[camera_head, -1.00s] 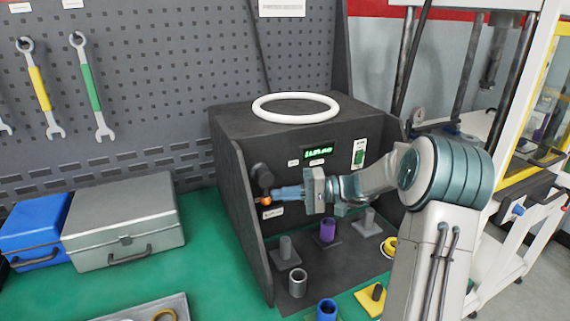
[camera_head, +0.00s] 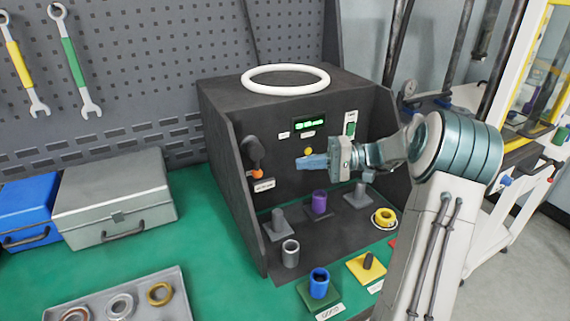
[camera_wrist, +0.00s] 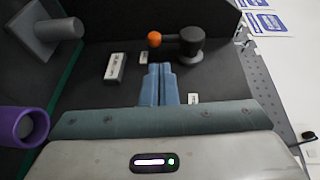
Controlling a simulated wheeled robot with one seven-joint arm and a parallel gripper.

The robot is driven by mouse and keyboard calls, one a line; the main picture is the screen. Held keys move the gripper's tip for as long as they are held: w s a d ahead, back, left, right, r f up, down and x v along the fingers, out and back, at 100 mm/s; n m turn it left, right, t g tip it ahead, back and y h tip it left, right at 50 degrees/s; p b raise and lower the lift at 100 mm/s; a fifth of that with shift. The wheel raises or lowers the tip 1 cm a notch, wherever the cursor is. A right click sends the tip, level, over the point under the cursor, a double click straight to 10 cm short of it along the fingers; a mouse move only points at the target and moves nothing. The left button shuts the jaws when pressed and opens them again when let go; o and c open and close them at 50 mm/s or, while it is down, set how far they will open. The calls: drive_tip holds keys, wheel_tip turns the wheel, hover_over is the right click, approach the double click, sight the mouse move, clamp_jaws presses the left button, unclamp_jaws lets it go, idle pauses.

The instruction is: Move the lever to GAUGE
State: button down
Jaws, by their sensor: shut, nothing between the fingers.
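The lever is a black round hub (camera_head: 252,151) with a short arm and an orange ball tip (camera_head: 257,173), on the left of the dark test box's front panel. In the head view its arm points down, toward a white label (camera_head: 264,185). In the wrist view the hub (camera_wrist: 190,42) and ball (camera_wrist: 154,39) lie beyond my fingertips, the ball pointing left. My gripper (camera_head: 303,162) is shut and empty, to the right of the lever and apart from it. Its blue fingers also show in the wrist view (camera_wrist: 159,72). The label lettering is too small to read.
A green display (camera_head: 310,124), a yellow button (camera_head: 308,151) and a green switch (camera_head: 350,129) are on the panel. Grey posts and a purple cup (camera_head: 319,202) stand on the floor below. A side wall (camera_head: 240,205) bounds the lever's left.

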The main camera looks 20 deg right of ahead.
drive_tip(key=d, duration=0.3)
drive_tip(key=s+d, duration=0.1)
drive_tip(key=d, duration=0.1)
drive_tip(key=shift+d+r, duration=0.15)
drive_tip(key=shift+r, duration=0.1)
drive_tip(key=s+a+g+h+p, duration=0.35)
drive_tip(key=s+a+h, duration=0.45)
drive_tip(key=a, duration=0.5)
drive_tip(key=s+r+n+t+h+p, duration=0.1)
drive_tip(key=s+h, duration=0.7)
drive_tip(key=s, duration=0.8)
drive_tip(key=r+t+p, duration=0.1)
drive_tip(key=t+p, duration=0.1)
drive_tip(key=p, duration=0.1)
drive_tip(key=shift+s+a+r+h, duration=0.2)
drive_tip(key=shift+s+h, duration=0.1)
drive_tip(key=shift+h, duration=0.1)
